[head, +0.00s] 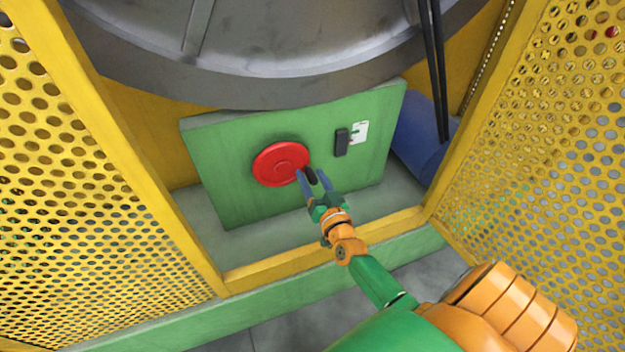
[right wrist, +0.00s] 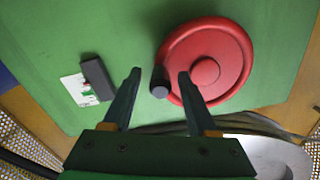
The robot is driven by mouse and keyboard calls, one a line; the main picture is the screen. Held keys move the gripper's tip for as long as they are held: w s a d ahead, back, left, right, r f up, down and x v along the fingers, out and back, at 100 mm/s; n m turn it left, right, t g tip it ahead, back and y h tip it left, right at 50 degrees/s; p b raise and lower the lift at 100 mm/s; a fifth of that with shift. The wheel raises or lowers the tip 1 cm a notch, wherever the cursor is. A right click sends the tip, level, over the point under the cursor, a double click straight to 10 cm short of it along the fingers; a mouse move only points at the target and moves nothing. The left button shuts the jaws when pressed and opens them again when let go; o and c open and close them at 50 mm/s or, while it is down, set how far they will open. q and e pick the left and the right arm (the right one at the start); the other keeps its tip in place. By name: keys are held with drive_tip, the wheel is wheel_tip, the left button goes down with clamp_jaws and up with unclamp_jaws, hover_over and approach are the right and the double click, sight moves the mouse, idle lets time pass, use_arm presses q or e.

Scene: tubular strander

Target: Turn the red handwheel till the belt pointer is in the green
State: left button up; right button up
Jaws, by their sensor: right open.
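The red handwheel (head: 275,160) is on the front of a green panel; it also shows in the right wrist view (right wrist: 205,35). Its black handle knob (right wrist: 159,88) sticks out at the rim. My right gripper (head: 313,175) is open at the wheel's right side in the head view. In the right wrist view the knob shows between its two fingers (right wrist: 160,72), with gaps on both sides. A white scale plate (head: 361,131) with a small green mark sits right of the wheel beside a black block (head: 341,142). The pointer's exact reading is too small to tell. My left gripper is out of view.
The green panel (head: 230,190) stands below a large grey drum (head: 280,75). Yellow perforated guards (head: 75,190) flank the opening on both sides. A blue cylinder (head: 415,135) lies right of the panel.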

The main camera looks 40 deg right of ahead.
drive_tip(key=shift+c, duration=0.2)
clamp_jaws()
idle(1.1)
